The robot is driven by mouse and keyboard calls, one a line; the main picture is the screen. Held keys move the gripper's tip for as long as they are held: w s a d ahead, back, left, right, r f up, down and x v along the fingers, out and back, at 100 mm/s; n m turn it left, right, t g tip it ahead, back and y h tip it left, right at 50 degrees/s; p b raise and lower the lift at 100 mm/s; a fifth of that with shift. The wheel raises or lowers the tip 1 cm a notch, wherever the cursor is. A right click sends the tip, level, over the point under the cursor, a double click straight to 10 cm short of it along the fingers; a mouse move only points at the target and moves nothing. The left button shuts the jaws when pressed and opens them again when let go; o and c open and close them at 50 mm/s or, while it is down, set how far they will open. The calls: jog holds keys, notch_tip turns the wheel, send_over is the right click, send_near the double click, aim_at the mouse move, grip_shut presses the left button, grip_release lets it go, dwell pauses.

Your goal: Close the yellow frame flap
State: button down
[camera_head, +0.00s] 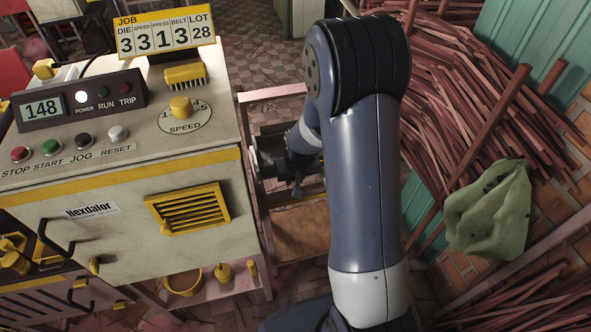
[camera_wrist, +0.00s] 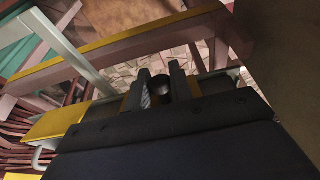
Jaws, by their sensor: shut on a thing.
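In the wrist view my gripper (camera_wrist: 161,84) has its two dark fingers close together around a dark round piece (camera_wrist: 160,89). It is shut on this piece, and small yellow parts show beside the fingers. A yellow panel (camera_wrist: 58,121) lies at the left, with a pale bent rod by it. A long yellow-edged bar (camera_wrist: 110,42) crosses above the fingers. I cannot tell which yellow part is the frame flap or how far it is open. In the head view my gripper (camera_head: 272,158) is beside the machine's right side, partly hidden by my arm.
The cream machine (camera_head: 110,225) with buttons and a speed dial stands at the left. A pinkish frame (camera_head: 275,92) adjoins its right side. Piles of reddish sticks (camera_head: 450,80) and a green cloth (camera_head: 490,208) are at the right. Tiled floor shows behind.

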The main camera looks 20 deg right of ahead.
jog(key=w+r+g+p, duration=0.1)
jog(key=g+p, duration=0.1)
jog(key=p, duration=0.1)
jog(key=shift+r+g, duration=0.1)
jog(key=shift+g, duration=0.2)
jog(key=shift+w+g+p, duration=0.25)
jog(key=shift+g+p, duration=0.25)
jog(key=shift+g, duration=0.1)
jog(key=c, duration=1.3)
grip_release()
jog(key=r, duration=1)
jog(key=shift+w+r, duration=0.25)
jog(key=shift+r, duration=0.1)
jog(key=shift+f, duration=0.1)
